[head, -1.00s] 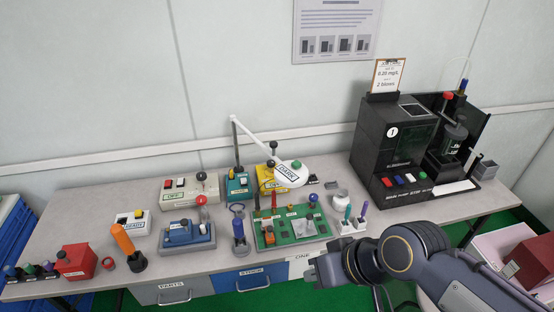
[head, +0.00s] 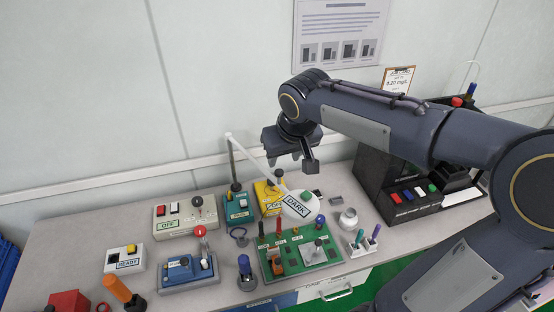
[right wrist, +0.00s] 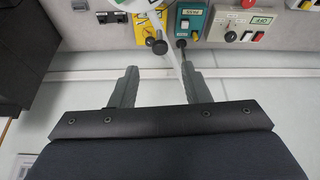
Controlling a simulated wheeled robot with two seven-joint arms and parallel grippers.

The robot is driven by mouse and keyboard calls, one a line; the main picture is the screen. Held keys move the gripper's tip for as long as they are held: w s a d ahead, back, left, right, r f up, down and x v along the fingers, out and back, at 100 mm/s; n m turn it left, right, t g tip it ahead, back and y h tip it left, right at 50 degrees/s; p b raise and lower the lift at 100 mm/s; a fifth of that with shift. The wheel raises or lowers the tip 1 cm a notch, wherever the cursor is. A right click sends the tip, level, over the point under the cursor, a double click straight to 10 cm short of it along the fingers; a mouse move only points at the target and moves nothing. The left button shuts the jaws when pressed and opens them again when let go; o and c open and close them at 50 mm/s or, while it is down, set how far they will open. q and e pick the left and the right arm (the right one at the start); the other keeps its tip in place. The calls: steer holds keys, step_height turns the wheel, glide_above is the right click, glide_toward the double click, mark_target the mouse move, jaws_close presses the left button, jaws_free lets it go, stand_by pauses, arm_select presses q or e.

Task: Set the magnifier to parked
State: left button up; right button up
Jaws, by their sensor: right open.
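The magnifier (head: 293,208) is a white disc head labelled DARK on a white arm (head: 250,153), which slopes down from the top of a dark post (head: 233,165). The head hangs over the back edge of a green circuit board (head: 335,252). My right gripper (head: 292,164) is open and empty, above and behind the magnifier head. In the right wrist view, the magnifier head (right wrist: 137,4) is cut off at the top edge. The white arm runs down close to one finger of the open right gripper (right wrist: 160,73), and a dark knob shows ahead of the fingertips. My left gripper is not in view.
A yellow box (head: 267,198), a teal box (head: 239,207) and a cream switch box (head: 170,218) stand around the post. A blue tester (head: 188,271) is at the front. A black analyser (head: 375,175) stands at right, partly hidden by my arm.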

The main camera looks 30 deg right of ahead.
mark_target(279, 172)
steer(key=x, duration=0.6)
steer(key=shift+f, duration=0.25)
steer(key=shift+c, duration=0.2)
jaws_close()
